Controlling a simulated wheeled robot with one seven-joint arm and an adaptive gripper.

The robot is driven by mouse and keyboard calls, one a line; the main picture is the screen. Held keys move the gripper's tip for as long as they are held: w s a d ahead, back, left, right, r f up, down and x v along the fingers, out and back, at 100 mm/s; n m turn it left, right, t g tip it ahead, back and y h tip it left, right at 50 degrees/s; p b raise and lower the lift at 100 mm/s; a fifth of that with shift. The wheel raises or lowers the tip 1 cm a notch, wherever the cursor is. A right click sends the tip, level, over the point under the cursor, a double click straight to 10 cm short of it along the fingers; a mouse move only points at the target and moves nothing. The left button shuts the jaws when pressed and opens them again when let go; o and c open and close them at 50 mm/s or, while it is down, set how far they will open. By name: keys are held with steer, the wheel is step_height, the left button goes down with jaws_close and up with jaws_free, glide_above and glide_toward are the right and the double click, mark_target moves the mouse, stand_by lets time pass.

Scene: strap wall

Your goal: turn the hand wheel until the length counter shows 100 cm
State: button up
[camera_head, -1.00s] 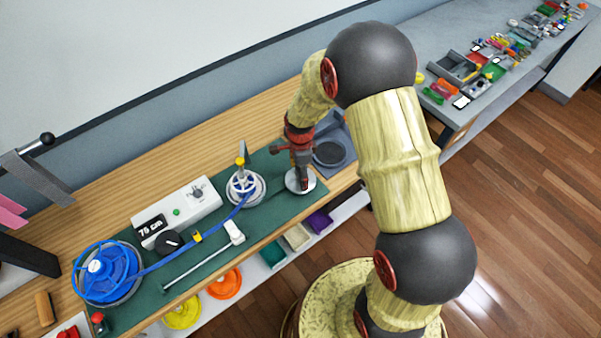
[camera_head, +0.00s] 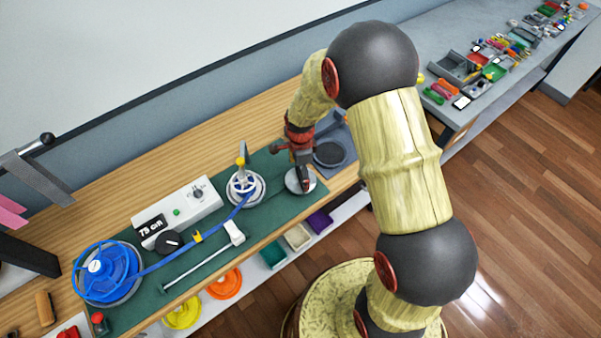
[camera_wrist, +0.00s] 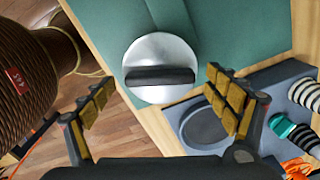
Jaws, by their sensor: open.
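The length counter (camera_head: 151,226) is a black display on a white box and appears to read 75 cm in small, slightly blurred digits. A silver disc with a black raised bar (camera_wrist: 160,77) lies on the green mat, and its edge shows in the head view (camera_head: 296,187). A white-and-blue wheel with a yellow upright handle (camera_head: 243,186) stands left of the disc. Which of these is the hand wheel is not labelled. My gripper (camera_wrist: 158,84) is open over the silver disc, one finger on each side of the bar, with nothing between the pads.
A blue strap runs from the blue spool (camera_head: 107,272) to the white-and-blue wheel. A black knob (camera_head: 168,242) is on the box. A white-ended rod (camera_head: 205,260) lies in front. A grey block with a round recess (camera_head: 331,153) sits right of my gripper. Coloured bins (camera_head: 297,237) are below.

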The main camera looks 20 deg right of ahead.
mark_target(301, 174)
step_height(301, 174, up, 12)
steer(key=shift+f, duration=0.15)
steer(key=shift+c, duration=0.8)
stand_by(1.4)
steer(key=c, duration=0.4)
